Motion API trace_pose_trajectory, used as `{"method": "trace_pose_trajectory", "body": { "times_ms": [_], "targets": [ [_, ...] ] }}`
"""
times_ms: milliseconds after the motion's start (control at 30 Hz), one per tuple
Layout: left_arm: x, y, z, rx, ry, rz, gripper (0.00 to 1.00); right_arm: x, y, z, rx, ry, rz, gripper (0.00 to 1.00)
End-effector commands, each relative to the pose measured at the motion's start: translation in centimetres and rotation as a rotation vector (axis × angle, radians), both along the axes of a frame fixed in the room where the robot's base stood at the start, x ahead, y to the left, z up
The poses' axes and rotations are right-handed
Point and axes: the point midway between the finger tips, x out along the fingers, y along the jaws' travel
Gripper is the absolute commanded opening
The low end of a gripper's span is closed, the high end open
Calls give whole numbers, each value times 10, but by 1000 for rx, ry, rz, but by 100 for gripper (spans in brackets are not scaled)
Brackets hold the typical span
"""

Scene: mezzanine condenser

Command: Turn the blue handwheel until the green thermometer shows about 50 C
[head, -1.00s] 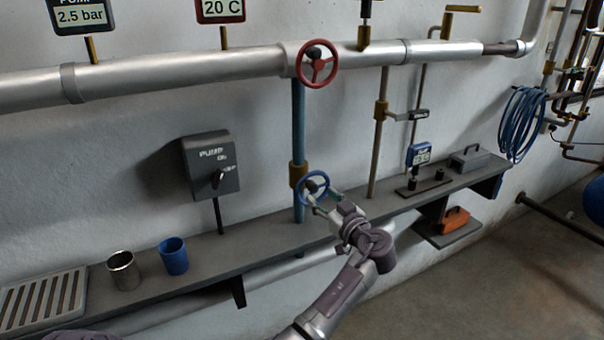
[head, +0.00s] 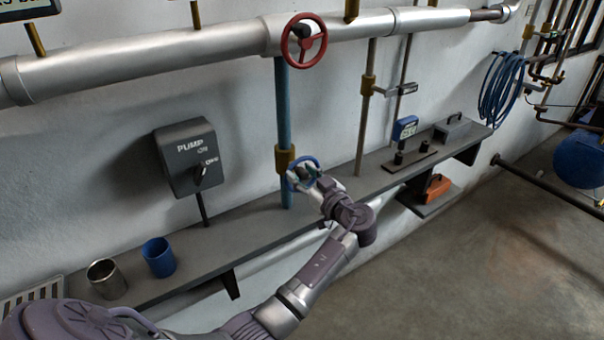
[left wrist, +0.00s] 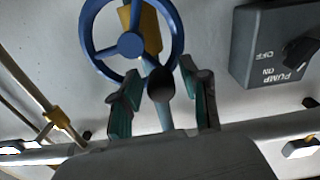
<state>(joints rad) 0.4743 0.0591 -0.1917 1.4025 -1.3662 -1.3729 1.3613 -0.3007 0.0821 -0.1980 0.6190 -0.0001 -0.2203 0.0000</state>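The blue handwheel (head: 314,160) sits on a brass valve (head: 285,158) on the blue vertical pipe (head: 284,105). My left gripper (head: 304,177) is at the wheel and covers part of it. In the left wrist view the blue handwheel (left wrist: 131,44) shows its rim, hub and spokes, with a dark knob (left wrist: 160,84) at its near edge. My left gripper (left wrist: 161,92) is open, with its green-padded fingers apart on either side of the knob. I cannot tell whether they touch it. No green thermometer is in view. My right gripper is not in view.
A red handwheel (head: 304,40) is on the pipe above. A pump switch box (head: 188,158) is on the wall to the left. A metal cup (head: 107,278) and a blue cup (head: 159,257) stand on the shelf (head: 240,233). A small blue-framed display (head: 405,128) is farther right, its reading illegible.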

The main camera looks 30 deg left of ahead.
Motion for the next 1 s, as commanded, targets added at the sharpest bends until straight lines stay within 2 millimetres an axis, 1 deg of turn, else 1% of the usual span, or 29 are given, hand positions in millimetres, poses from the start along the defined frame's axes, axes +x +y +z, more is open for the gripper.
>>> {"method": "trace_pose_trajectory", "body": {
  "times_ms": [33,200,233,467,667,867,1000],
  "targets": [
    [0,0,0,0,0,0,32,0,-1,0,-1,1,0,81],
    [0,0,0,0,0,0,4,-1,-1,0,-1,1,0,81],
    [0,0,0,0,0,0,0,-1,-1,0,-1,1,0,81],
    [1,0,0,4,9,0,0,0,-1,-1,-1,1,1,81],
    [2,-1,1,27,66,0,0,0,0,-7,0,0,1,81],
    [7,-3,3,80,191,0,0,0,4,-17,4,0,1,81],
    [11,-4,5,130,308,1,0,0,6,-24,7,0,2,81]
  ]
}}
